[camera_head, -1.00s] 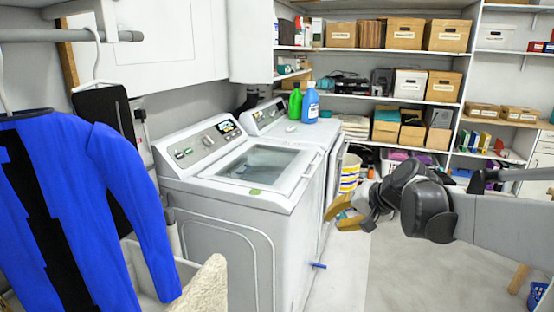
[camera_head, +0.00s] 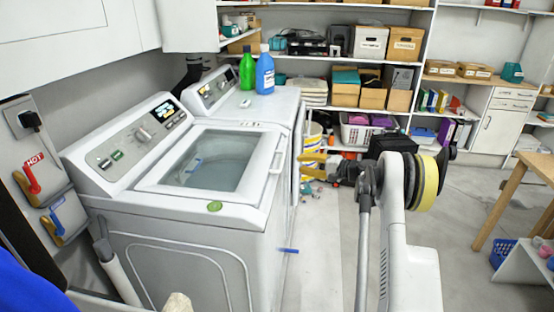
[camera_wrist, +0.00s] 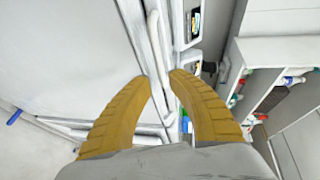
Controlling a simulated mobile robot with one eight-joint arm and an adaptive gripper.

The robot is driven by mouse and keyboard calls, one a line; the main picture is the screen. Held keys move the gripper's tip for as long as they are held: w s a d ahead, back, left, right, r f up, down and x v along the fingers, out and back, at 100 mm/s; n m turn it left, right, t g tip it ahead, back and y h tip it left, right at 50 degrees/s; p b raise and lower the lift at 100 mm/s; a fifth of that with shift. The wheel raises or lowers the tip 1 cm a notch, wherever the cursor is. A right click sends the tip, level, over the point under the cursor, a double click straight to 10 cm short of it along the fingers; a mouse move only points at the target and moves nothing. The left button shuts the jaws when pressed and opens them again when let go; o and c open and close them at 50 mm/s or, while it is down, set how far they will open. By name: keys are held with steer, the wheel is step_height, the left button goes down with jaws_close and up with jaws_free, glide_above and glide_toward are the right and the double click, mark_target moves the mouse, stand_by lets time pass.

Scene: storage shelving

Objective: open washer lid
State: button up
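The white washer (camera_head: 175,225) stands at left centre in the head view. Its lid (camera_head: 205,160), with a large window and a pale frame, lies closed on top. The lid's front edge has a light handle strip (camera_head: 277,158). My gripper (camera_head: 303,163) has yellow fingers and is just right of the washer's front side, near lid height, apparently apart from the lid. In the wrist view my gripper (camera_wrist: 161,76) has its fingertips a small gap apart, with nothing clearly held. White machine edges pass beyond the tips.
A green bottle (camera_head: 247,69) and a blue bottle (camera_head: 265,72) stand on the second machine (camera_head: 270,105) behind. Shelves with boxes line the back. A wooden table (camera_head: 515,195) is at right. The floor (camera_head: 325,250) beside the washer is mostly clear.

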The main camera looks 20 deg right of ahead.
mark_target(282, 159)
steer(key=b+x, duration=0.2)
steer(key=x, duration=0.7)
steer(key=shift+w+a+b, duration=0.1)
steer(key=shift+a+b, duration=0.05)
steer(key=shift+b, duration=0.15)
steer(key=shift+r, duration=0.15)
jaws_close()
